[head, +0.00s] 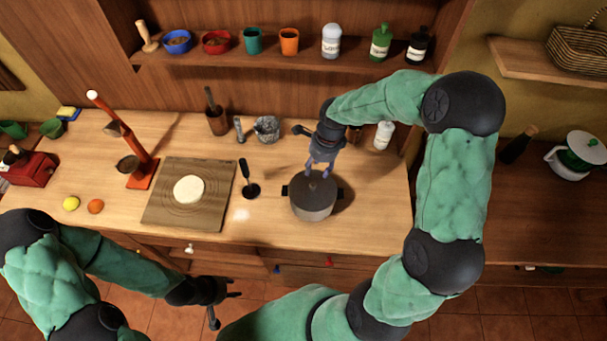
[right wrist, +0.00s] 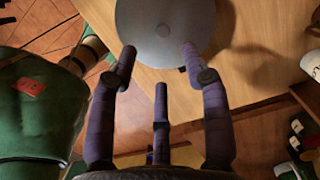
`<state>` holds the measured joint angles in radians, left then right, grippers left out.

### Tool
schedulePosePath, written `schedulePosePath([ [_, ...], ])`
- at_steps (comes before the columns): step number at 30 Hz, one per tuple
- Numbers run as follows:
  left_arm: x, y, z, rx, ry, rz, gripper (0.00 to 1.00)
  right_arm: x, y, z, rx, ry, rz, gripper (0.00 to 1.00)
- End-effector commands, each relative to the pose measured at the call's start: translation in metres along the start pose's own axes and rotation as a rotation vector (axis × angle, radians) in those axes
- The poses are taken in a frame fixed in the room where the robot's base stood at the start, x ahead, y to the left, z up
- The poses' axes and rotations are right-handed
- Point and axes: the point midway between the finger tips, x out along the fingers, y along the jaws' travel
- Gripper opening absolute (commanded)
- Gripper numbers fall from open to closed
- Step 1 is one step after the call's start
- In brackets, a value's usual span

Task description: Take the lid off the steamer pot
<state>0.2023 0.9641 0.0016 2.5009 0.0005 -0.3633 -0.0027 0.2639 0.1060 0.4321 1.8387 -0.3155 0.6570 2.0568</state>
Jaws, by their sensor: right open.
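The grey steamer pot (head: 312,210) stands on the wooden counter with its flat grey lid (head: 314,188) on top. In the right wrist view the lid (right wrist: 150,18) fills the top middle, with a small knob at its centre. My right gripper (head: 318,170) points down just above the lid. Its fingers (right wrist: 158,62) are spread and hold nothing; two tips overlap the lid's near edge in the wrist view, and I cannot tell whether they touch it. My left gripper (head: 224,306) hangs in front of the counter, low over the floor, with its fingers apart and empty.
A cutting board (head: 160,215) with dough lies left of the pot, and a dark masher-like tool (head: 250,185) lies between them. A white bottle (head: 383,135) stands behind right. The counter right of the pot is clear. A white pot (head: 570,165) stands on the far right counter.

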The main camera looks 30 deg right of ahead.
Motion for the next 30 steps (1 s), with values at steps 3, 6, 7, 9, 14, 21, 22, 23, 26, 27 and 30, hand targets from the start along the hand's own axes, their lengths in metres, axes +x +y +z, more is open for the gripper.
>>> schedulePosePath([
  [3, 0.000, 0.000, 0.002, 0.000, -0.004, 0.000, 0.40, 0.006, 0.000, -0.001, 0.008, 0.003, 0.002, 0.48],
  [6, -0.001, 0.000, 0.003, 0.000, -0.005, 0.000, 0.40, 0.021, 0.000, -0.001, 0.010, 0.003, 0.003, 0.48],
  [7, -0.001, 0.000, 0.003, 0.000, -0.005, 0.000, 0.40, 0.026, 0.000, -0.001, 0.009, 0.003, 0.004, 0.48],
  [9, -0.001, 0.000, 0.003, 0.000, -0.005, 0.000, 0.40, 0.036, 0.000, -0.001, 0.008, 0.003, 0.003, 0.48],
  [14, -0.001, 0.000, 0.002, 0.000, -0.004, 0.000, 0.40, 0.052, -0.001, -0.002, 0.009, 0.002, 0.001, 0.48],
  [21, -0.004, 0.001, 0.002, 0.000, -0.004, 0.000, 0.40, 0.070, -0.001, -0.004, 0.008, 0.002, 0.004, 0.48],
  [22, -0.004, 0.001, 0.002, 0.000, -0.004, 0.000, 0.40, 0.074, -0.001, -0.004, 0.008, 0.002, 0.004, 0.48],
  [23, -0.005, 0.002, 0.002, 0.000, -0.004, 0.000, 0.40, 0.078, -0.002, -0.005, 0.007, 0.003, 0.004, 0.48],
  [26, -0.006, 0.002, 0.002, 0.000, -0.004, 0.000, 0.40, 0.091, -0.003, -0.006, 0.008, 0.002, 0.003, 0.48],
  [27, -0.006, 0.002, 0.002, 0.000, -0.004, 0.000, 0.40, 0.096, -0.003, -0.006, 0.007, 0.002, 0.002, 0.48],
  [30, -0.007, 0.002, 0.002, 0.000, -0.004, 0.000, 0.40, 0.104, -0.003, -0.006, 0.007, 0.000, 0.000, 0.48],
])
